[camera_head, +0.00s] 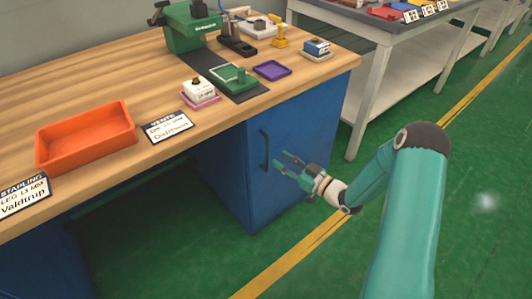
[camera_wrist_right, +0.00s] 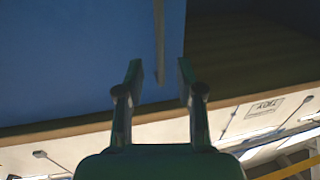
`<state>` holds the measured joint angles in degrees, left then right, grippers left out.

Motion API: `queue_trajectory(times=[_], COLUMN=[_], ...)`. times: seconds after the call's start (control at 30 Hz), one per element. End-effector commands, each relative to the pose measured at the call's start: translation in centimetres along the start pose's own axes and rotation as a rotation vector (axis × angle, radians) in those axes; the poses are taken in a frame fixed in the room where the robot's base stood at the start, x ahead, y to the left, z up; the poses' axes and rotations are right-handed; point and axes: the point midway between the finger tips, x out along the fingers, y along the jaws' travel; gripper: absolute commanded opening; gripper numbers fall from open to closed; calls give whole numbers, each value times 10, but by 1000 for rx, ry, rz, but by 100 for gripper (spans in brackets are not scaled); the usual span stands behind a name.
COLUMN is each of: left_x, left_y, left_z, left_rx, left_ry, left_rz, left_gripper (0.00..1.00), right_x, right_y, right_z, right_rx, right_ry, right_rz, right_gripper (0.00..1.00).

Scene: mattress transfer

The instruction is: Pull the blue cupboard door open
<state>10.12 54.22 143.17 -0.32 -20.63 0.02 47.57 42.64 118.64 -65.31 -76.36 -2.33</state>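The blue cupboard door (camera_head: 312,120) is closed under the right end of the wooden workbench. Its dark vertical handle (camera_head: 264,151) is near the door's left edge. My right gripper (camera_head: 281,161) is open just in front of the door, a little right of the handle in the head view. In the right wrist view, the blue door (camera_wrist_right: 70,60) fills the upper left. The handle (camera_wrist_right: 160,40) shows as a bar between the two open fingers (camera_wrist_right: 160,75); I cannot tell whether they touch it. My left gripper is not in view.
On the workbench (camera_head: 60,95) are an orange tray (camera_head: 86,136), a green machine (camera_head: 190,28), a purple tray (camera_head: 271,70) and small parts. A grey table (camera_head: 385,60) stands at the back right. Green floor (camera_head: 480,150) with a yellow line is clear on the right.

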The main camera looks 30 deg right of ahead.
Motion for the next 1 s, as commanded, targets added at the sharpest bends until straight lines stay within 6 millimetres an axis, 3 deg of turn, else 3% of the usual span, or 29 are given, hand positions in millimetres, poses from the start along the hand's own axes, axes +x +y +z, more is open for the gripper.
queue_trajectory(times=[0.1,0.3,0.5,0.77,1.0], left_x=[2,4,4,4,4], left_y=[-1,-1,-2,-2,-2], left_z=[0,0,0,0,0], left_rx=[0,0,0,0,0], left_ry=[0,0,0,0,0], left_rz=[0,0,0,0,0], left_gripper=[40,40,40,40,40], right_x=[26,56,67,68,68], right_y=[-2,-1,0,0,0], right_z=[1,1,0,0,0], right_rx=[0,1,1,2,2], right_ry=[1,1,0,0,0], right_rz=[-5,-2,0,1,1], right_gripper=[37,37,37,37,0])
